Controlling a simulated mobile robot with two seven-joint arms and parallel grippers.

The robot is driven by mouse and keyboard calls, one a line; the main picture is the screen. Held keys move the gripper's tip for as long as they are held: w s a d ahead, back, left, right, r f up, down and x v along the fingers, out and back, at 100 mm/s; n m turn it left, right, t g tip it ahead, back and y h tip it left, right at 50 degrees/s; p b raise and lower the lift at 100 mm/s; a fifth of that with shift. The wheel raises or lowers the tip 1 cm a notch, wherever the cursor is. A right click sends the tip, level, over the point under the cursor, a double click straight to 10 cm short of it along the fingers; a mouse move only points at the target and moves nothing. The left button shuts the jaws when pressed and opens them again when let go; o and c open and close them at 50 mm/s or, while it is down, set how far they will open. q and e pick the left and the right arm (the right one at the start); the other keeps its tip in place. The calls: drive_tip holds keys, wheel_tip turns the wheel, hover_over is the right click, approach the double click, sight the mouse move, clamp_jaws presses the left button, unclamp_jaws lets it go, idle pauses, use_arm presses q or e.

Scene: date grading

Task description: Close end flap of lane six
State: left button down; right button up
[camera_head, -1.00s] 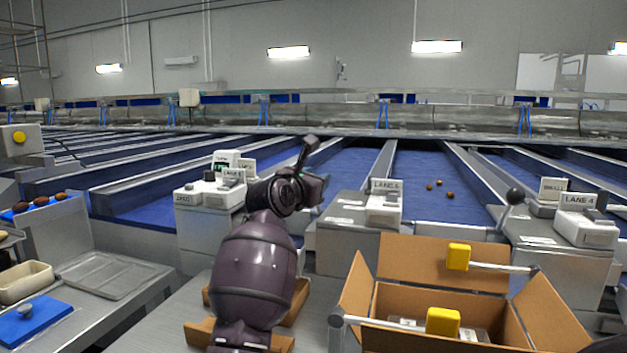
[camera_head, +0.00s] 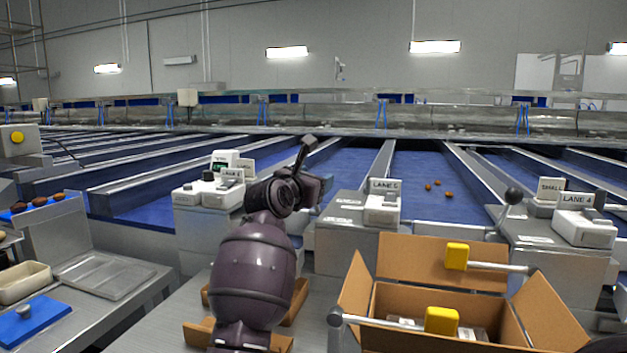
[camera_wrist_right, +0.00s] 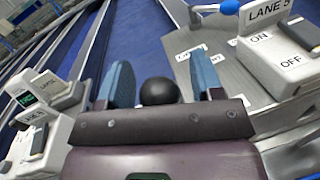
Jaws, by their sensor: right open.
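My right gripper (camera_head: 321,184) is over the front end of the lane left of the LANE 5 box in the head view. In the right wrist view its two blue-grey fingers (camera_wrist_right: 160,76) are apart. A black ball knob (camera_wrist_right: 160,91) shows between them, with a gap visible on each side; I cannot tell its depth. The lane six box (camera_head: 222,190) stands left of my arm; it also shows at the left of the right wrist view (camera_wrist_right: 35,125). The lane six flap is not clearly seen, as my arm covers that area. My left gripper is not in view.
The LANE 5 box (camera_head: 383,208) stands just right of my gripper. Right of it, another black-knobbed lever (camera_head: 513,195) rises beside a belt with several dates (camera_head: 437,189). An open cardboard box (camera_head: 440,262) stands in front, with yellow-ended bars (camera_head: 456,256) near it.

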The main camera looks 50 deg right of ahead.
use_arm(q)
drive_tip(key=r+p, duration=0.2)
drive_tip(key=p, duration=0.1)
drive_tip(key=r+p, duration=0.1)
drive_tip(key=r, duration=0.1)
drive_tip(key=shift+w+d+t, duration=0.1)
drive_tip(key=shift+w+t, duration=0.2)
use_arm(e)
wheel_tip(320, 180, up, 20)
drive_tip(key=shift+f, duration=0.1)
